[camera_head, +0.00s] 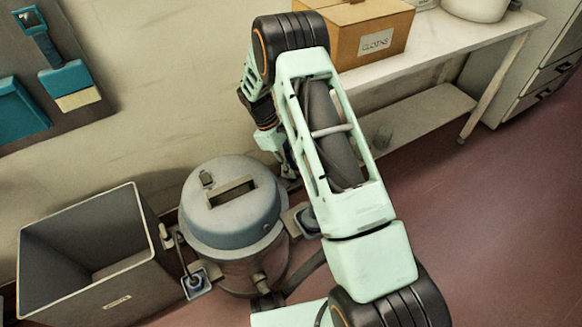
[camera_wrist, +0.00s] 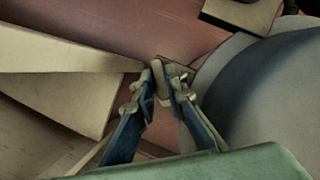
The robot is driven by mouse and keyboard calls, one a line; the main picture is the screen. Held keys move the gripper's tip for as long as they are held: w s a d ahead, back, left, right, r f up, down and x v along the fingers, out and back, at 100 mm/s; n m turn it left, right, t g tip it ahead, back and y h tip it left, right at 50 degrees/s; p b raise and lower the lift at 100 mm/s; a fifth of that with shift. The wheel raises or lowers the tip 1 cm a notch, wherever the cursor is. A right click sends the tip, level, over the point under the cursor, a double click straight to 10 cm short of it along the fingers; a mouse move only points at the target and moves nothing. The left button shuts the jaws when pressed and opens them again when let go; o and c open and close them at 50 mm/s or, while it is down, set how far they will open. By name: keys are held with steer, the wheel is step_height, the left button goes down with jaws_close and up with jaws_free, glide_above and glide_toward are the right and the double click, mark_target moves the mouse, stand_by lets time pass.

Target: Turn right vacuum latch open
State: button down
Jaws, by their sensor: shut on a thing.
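The vacuum (camera_head: 228,205) is a grey canister with a domed lid and a handle on top, upright on the floor. Its curved grey side fills the right of the wrist view (camera_wrist: 272,95). My gripper (camera_wrist: 161,84) is shut on a small beige lever, the right latch (camera_wrist: 157,70), beside the vacuum's side. In the head view my gripper is at the vacuum's right side, and my arm largely hides it and the latch. A pale left latch (camera_head: 166,236) shows at the vacuum's left side. I cannot tell how far the right latch is turned.
An open grey bin (camera_head: 88,250) stands close to the vacuum's left. A bench (camera_head: 440,62) along the wall carries a cardboard box (camera_head: 362,30) labelled cloths. Blue cleaning tools (camera_head: 68,80) hang on the wall. The red floor at the right is clear.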

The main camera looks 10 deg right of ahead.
steer(key=m+y, duration=0.1)
steer(key=m, duration=0.2)
steer(key=shift+w+d+m+g, duration=0.1)
steer(key=shift+m+g, duration=0.2)
steer(key=shift+g, duration=0.1)
steer(key=shift+m+g+y, duration=0.3)
steer(key=shift+m+y, duration=0.4)
steer(key=shift+m, duration=1.1)
steer(key=c, duration=2)
jaws_free()
steer(key=shift+o, duration=0.2)
steer(key=v, duration=1.2)
steer(key=shift+d, duration=0.1)
